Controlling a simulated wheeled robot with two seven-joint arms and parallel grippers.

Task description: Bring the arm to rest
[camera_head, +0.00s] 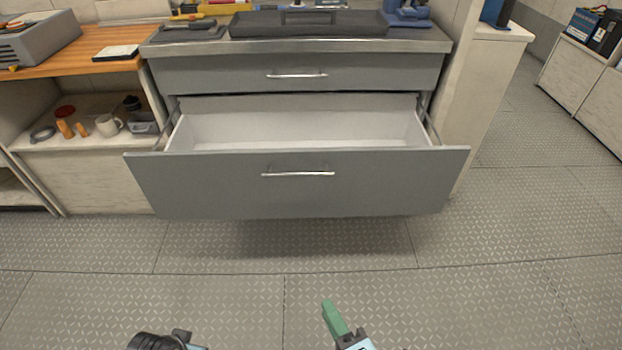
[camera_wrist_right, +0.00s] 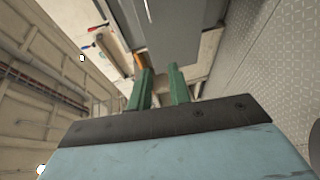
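My right gripper (camera_head: 336,320) shows at the bottom middle of the head view, with a green finger over the open floor. In the right wrist view the two green fingers of my right gripper (camera_wrist_right: 160,88) stand apart with an empty gap between them. It is in front of the open lower drawer (camera_head: 300,190) and clear of it. A dark part of my own arm shows at the bottom left edge of the head view.
The grey cabinet's lower drawer is pulled out and its visible inside is empty. The upper drawer (camera_head: 296,76) is shut. A shelf on the left holds a white mug (camera_head: 108,125) and small items. The patterned floor (camera_head: 230,300) in front is clear.

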